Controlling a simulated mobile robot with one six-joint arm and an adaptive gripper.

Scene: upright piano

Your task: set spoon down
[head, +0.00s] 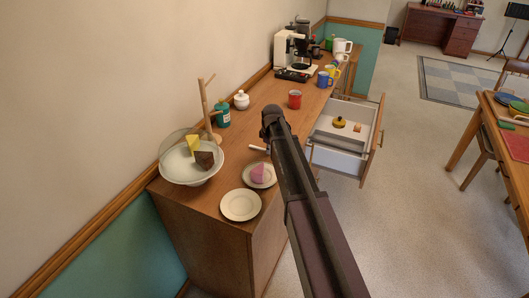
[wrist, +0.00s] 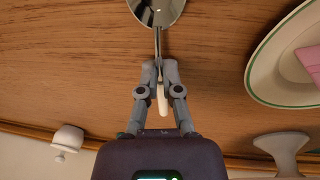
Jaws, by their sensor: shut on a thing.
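A spoon with a shiny round bowl (wrist: 157,10) and a pale handle end (wrist: 163,104) shows in the wrist view. My gripper (wrist: 158,68) is shut on its handle, with the bowl pointing away from the fingers. The wooden cabinet top (wrist: 80,60) lies behind the spoon; I cannot tell whether the spoon touches it. In the head view my arm covers most of the gripper, over the cabinet top (head: 247,128). A small pale piece (head: 258,148) beside the arm may be part of the spoon.
A plate with pink cake (head: 259,175), an empty plate (head: 240,205) and a cake stand (head: 190,178) stand at the near end. A drawer (head: 340,155) is open at right.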

